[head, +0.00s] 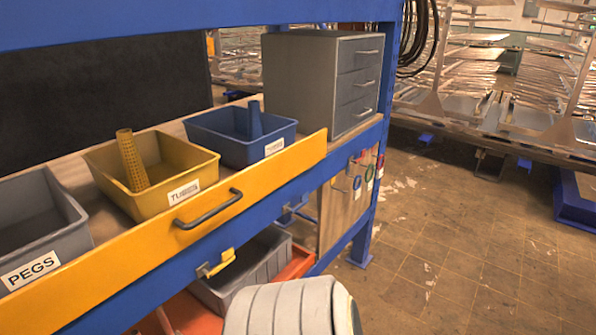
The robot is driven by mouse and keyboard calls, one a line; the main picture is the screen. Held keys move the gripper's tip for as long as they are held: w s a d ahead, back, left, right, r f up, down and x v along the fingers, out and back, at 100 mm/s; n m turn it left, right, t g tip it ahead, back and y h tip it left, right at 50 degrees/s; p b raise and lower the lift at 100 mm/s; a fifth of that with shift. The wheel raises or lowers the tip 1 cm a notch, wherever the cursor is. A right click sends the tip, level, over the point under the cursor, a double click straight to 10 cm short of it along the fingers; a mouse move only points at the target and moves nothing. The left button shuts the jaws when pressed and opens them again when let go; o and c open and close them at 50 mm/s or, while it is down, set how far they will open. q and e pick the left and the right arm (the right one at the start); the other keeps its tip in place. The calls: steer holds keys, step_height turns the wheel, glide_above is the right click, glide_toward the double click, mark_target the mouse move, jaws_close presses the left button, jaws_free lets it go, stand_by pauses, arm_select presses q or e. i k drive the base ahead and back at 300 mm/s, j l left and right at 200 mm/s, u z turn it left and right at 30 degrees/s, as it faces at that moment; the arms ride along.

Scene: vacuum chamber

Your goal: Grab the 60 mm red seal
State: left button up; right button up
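Several small coloured rings hang on a board on the right end of the blue rack. A pale, rounded, ribbed part of my own arm shows at the bottom centre, well below and left of the rings. Neither gripper's fingers are in view.
The rack's yellow drawer front (180,235) has a dark handle. Grey (75,215), yellow (205,165) and blue (285,135) bins stand behind it, beside a grey drawer cabinet (300,80). A grey crate (240,275) sits below. Tiled floor (440,240) is open at right.

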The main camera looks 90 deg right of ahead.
mark_target(379, 173)
steer(key=k+l+z, duration=0.15)
steer(key=z, duration=0.2)
steer(key=k+l+z, duration=0.1)
steer(key=l+z, duration=0.55)
steer(key=k, duration=0.05)
